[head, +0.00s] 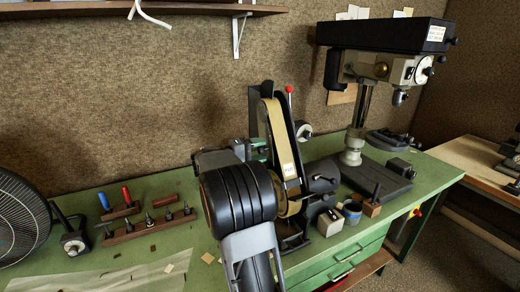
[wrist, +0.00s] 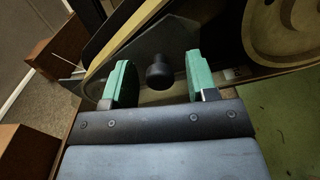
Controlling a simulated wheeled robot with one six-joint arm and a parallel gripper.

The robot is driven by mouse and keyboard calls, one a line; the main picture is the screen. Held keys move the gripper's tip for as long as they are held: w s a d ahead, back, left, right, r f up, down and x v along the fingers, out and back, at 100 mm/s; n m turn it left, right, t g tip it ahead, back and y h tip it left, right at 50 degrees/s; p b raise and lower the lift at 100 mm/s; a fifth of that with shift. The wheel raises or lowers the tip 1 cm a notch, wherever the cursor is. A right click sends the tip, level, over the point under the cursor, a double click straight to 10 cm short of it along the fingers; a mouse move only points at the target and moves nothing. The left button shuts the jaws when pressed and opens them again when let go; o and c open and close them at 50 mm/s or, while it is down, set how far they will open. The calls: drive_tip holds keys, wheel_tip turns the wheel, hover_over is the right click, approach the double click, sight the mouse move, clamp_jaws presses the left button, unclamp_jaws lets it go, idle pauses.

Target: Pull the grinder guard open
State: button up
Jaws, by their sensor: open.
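The belt grinder stands on the green bench in the head view, with a tan belt (head: 275,130) on a tilted frame. In the wrist view, a dark guard plate (wrist: 145,48) lies beside the belt and pulley wheel (wrist: 285,28). A round black knob (wrist: 159,76) stands out in front of the plate. My gripper (wrist: 162,80) is open, with one green finger on each side of the knob and visible gaps between. In the head view, my gripper (head: 259,149) is at the left side of the grinder, partly hidden by my arm.
A drill press (head: 375,75) stands to the right of the grinder. A fan (head: 18,218) and wooden tool racks (head: 150,226) are on the left. A blue-rimmed cup (head: 352,212) and small blocks sit near the bench's front right. A shelf (head: 140,10) hangs above.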

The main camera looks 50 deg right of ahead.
drive_tip(key=shift+d, duration=0.15)
drive_tip(key=shift+c, duration=0.5)
clamp_jaws()
drive_tip(key=shift+s, duration=0.1)
